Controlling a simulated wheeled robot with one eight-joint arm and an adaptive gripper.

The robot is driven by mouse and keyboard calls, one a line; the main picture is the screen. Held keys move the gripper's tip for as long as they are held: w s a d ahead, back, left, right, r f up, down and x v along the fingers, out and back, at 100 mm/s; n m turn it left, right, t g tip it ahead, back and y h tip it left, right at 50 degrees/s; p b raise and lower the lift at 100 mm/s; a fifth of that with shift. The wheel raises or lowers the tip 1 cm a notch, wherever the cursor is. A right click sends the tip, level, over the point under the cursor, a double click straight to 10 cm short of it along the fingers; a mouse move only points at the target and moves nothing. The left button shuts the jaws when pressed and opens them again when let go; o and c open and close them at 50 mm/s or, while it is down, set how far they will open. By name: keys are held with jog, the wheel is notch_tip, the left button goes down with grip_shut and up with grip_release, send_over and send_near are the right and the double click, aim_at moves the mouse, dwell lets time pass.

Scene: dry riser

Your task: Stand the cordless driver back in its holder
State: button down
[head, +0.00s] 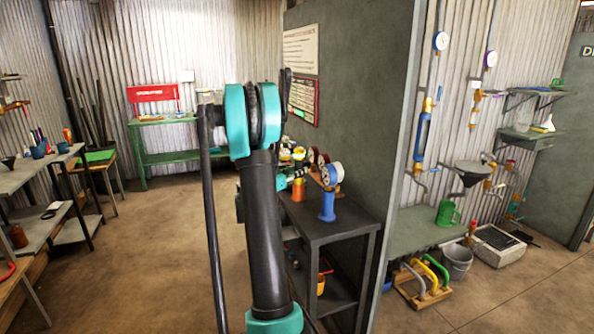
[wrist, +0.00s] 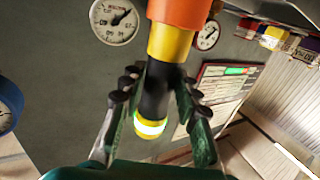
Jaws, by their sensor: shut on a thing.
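In the wrist view my gripper (wrist: 160,86) has its two fingers closed around the black middle of a tool that looks like the cordless driver (wrist: 172,42). Its wide orange part and yellow collar are toward the top of the picture, and a bright yellow-ringed end is between the fingers lower down. In the head view an orange part of it (head: 298,189) shows above the dark bench, beside my teal gripper parts. My arm hides much of that area. I cannot make out the holder clearly in either view.
A dark bench (head: 335,225) stands against the grey wall, with a blue-based gauge (head: 327,204) close to the right of the held tool. Other gauges and fittings (head: 292,154) crowd behind. Open floor (head: 150,250) lies to the left.

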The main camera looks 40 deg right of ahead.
jog(key=shift+f, duration=0.55)
jog(key=c, duration=1)
grip_release()
jog(key=shift+c, duration=0.2)
